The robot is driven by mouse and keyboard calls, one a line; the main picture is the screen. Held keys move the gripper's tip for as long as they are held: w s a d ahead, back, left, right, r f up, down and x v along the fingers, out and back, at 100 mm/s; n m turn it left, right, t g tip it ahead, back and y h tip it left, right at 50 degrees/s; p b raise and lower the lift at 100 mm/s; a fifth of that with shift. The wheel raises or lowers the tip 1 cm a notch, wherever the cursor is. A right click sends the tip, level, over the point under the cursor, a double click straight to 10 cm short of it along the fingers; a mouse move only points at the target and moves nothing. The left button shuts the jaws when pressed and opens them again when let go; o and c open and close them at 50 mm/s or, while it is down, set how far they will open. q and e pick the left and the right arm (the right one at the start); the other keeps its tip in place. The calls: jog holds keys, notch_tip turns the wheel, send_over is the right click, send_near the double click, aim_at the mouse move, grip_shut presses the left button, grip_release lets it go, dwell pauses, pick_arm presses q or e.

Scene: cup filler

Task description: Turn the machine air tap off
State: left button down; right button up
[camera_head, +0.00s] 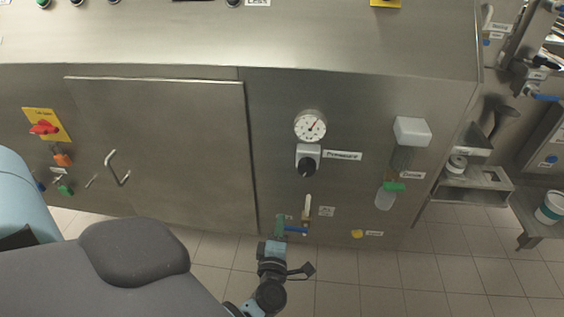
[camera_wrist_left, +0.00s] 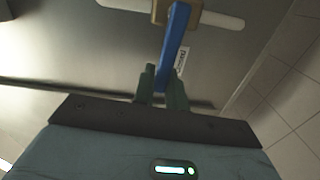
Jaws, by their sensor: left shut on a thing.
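The air tap shows low on the machine's steel front in the head view, with a blue lever (camera_head: 297,230) below a brass-coloured fitting and a pale vertical pipe (camera_head: 307,205). The lever lies roughly level there, pointing left. My left gripper (camera_head: 280,228) is at the lever's left end. In the left wrist view the blue lever (camera_wrist_left: 175,42) runs down from the brass body (camera_wrist_left: 178,10) to between the green fingers of the left gripper (camera_wrist_left: 164,84), which is shut on its end. The lever's tip is partly hidden by the fingers. My right gripper is not in view.
A pressure gauge (camera_head: 310,126) and a black knob (camera_head: 307,167) sit above the tap. Tiled floor (camera_head: 430,270) lies below.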

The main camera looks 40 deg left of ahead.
pick_arm(q)
jog(key=shift+f+n, duration=0.3)
jog(key=shift+n, duration=0.1)
jog(key=c, duration=1.4)
grip_release()
jog(key=shift+c, duration=0.2)
